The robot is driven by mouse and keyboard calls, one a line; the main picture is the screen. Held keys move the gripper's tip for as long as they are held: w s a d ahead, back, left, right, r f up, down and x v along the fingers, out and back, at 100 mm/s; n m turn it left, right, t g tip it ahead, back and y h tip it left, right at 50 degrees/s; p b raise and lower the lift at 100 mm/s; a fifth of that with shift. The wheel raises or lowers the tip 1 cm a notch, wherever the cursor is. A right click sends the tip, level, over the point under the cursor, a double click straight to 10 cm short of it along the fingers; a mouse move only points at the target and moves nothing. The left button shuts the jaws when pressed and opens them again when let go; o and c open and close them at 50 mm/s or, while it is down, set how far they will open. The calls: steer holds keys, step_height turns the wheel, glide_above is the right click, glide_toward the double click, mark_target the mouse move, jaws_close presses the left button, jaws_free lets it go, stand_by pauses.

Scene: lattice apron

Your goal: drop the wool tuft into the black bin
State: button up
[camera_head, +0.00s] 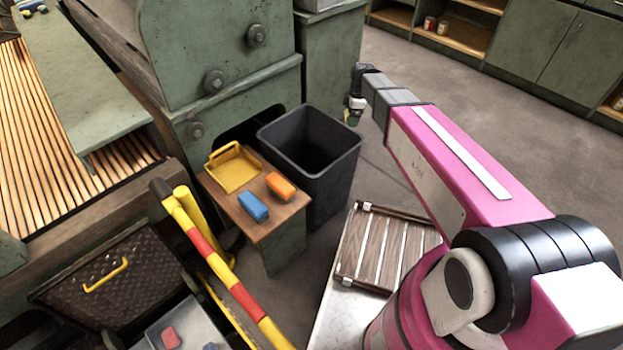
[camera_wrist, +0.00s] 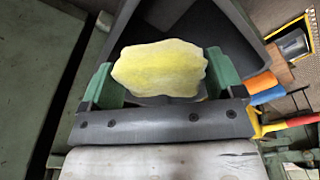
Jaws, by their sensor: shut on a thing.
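The wool tuft (camera_wrist: 160,68) is a pale yellow, uneven lump, held between the green fingertips of my gripper (camera_wrist: 163,80) in the wrist view. In the head view my gripper (camera_head: 354,112) hangs at the end of the arm, near the bin's far right corner; the tuft cannot be clearly made out there. The black bin (camera_head: 333,188) stands upright on the floor with its top open. Its dark opening and rim (camera_wrist: 243,22) show behind the tuft in the wrist view.
A small wooden table (camera_head: 262,229) left of the bin bears a yellow tray (camera_head: 233,171), a blue block (camera_head: 253,207) and an orange block (camera_head: 281,186). A green machine (camera_head: 225,70) stands behind it. A red-yellow rail (camera_head: 215,262) runs in front. Floor at right is clear.

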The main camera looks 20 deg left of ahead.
steer(key=s+a+f+n, duration=0.1)
steer(key=s+a+n, duration=0.1)
steer(key=a+n, duration=0.35)
steer(key=s+a+f+n, duration=0.2)
steer(key=s+a+n, duration=0.1)
steer(key=a, duration=0.5)
steer(key=shift+g+h, duration=0.3)
steer(key=shift+h, duration=0.1)
steer(key=shift+d+f, duration=0.1)
steer(key=shift+f, duration=2.7)
steer(key=o, duration=0.7)
steer(key=shift+c, duration=0.2)
step_height(320, 180, up, 11)
steer(key=w, duration=0.1)
steer(key=shift+d+f, duration=0.15)
steer(key=shift+d, duration=0.15)
steer(key=shift+w, duration=0.1)
